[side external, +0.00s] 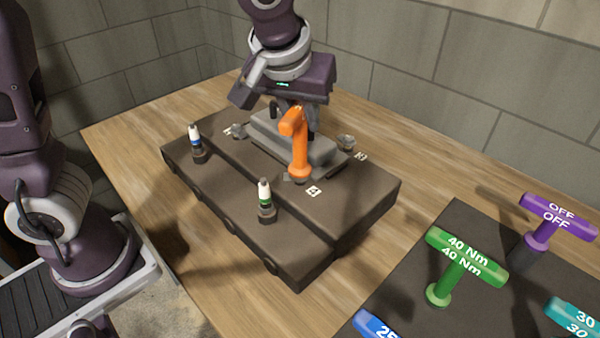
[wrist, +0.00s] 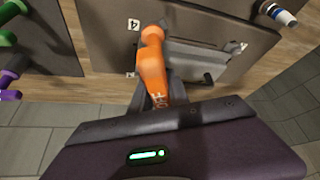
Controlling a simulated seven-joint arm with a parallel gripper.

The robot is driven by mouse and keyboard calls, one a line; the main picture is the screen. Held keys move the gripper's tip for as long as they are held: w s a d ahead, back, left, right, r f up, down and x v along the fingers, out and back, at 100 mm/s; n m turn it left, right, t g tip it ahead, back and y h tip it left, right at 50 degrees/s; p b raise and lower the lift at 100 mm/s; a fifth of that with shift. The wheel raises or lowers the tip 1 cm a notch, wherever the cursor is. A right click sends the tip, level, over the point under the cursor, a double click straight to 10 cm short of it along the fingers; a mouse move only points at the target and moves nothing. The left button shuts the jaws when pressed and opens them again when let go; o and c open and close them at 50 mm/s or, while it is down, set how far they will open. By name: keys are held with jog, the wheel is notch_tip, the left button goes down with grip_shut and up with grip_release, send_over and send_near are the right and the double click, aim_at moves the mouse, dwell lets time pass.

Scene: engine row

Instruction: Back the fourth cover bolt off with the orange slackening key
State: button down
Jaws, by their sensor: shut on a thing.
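The orange key (side external: 299,150) stands nearly upright at the near corner of the grey cover (side external: 262,137), beside a white number label (side external: 314,191). In the wrist view the orange key (wrist: 153,65) shows beside the label 4 (wrist: 133,25). Its lower end hides the fourth bolt, so I cannot tell how it sits on the bolt head. My gripper (side external: 288,118) is shut on the upper part of the key. In the wrist view the gripper body hides part of the grip. Other cover bolts show at the right corner (side external: 345,142) and left corner (side external: 238,131).
On a dark mat (side external: 400,285) at right are a green 40 Nm key (side external: 465,255), a purple OFF key (side external: 556,215), and blue and teal keys.

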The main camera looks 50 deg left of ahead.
dwell(0.4)
jog(key=n+y, duration=0.1)
jog(key=n, duration=0.2)
jog(key=shift+g, duration=0.4)
jog(key=n, duration=0.2)
jog(key=n+g+y, duration=0.1)
jog(key=n, duration=0.1)
jog(key=n+g+y, duration=0.1)
jog(key=n, duration=0.1)
jog(key=shift+s+a, duration=0.1)
jog(key=shift+s, duration=0.15)
jog(key=n+g, duration=0.2)
jog(key=n, duration=0.1)
jog(key=shift+s+a+n, duration=0.1)
jog(key=shift+n, duration=0.3)
jog(key=n+g, duration=0.1)
jog(key=n, duration=0.1)
jog(key=n+g, duration=0.1)
jog(key=n, duration=0.1)
jog(key=shift+s, duration=0.35)
jog(key=shift+a, duration=0.1)
